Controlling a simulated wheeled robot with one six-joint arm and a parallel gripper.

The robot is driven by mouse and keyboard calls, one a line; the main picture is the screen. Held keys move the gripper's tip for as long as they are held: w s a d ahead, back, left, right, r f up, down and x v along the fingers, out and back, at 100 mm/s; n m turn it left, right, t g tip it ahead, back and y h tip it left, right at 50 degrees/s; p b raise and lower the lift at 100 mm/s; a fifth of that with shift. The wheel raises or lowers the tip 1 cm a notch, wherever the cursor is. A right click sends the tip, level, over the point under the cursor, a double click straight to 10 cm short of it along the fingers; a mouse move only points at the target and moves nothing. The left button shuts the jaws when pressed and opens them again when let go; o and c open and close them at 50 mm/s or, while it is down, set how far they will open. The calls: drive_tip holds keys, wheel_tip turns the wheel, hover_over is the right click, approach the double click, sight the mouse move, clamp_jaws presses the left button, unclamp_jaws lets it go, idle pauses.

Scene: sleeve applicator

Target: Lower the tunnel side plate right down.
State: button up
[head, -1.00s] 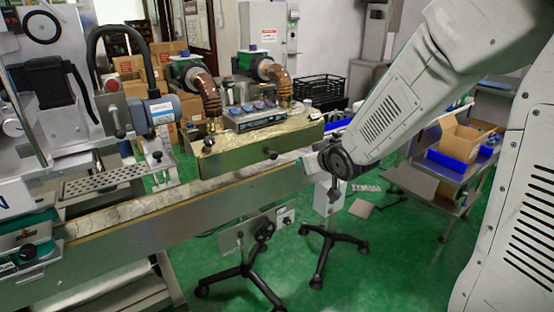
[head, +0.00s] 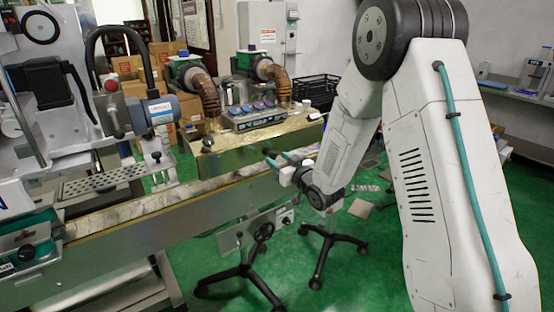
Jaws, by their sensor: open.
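The tunnel side plate (head: 235,161) appears to be the brass-coloured plate on the near face of the heat tunnel, just above the conveyor (head: 200,192). A dark knob (head: 207,143) shows at its left end. My gripper and wrist hide some of the plate's right part. I cannot tell whether the fingers touch the plate, or how wide the gap below it is.
Two blowers with copper hoses (head: 207,90) and a control box (head: 255,116) stand on the tunnel. The labelling machine (head: 95,120) stands left. A wheeled stand (head: 248,270) is below the conveyor. Green floor (head: 370,260) is open in front.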

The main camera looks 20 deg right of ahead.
drive_tip(key=shift+w+a, duration=0.25)
drive_tip(key=shift+w, duration=0.45)
clamp_jaws()
drive_tip(key=shift+s+f, duration=0.1)
drive_tip(key=shift+f, duration=2.65)
unclamp_jaws()
drive_tip(key=shift+f, duration=0.1)
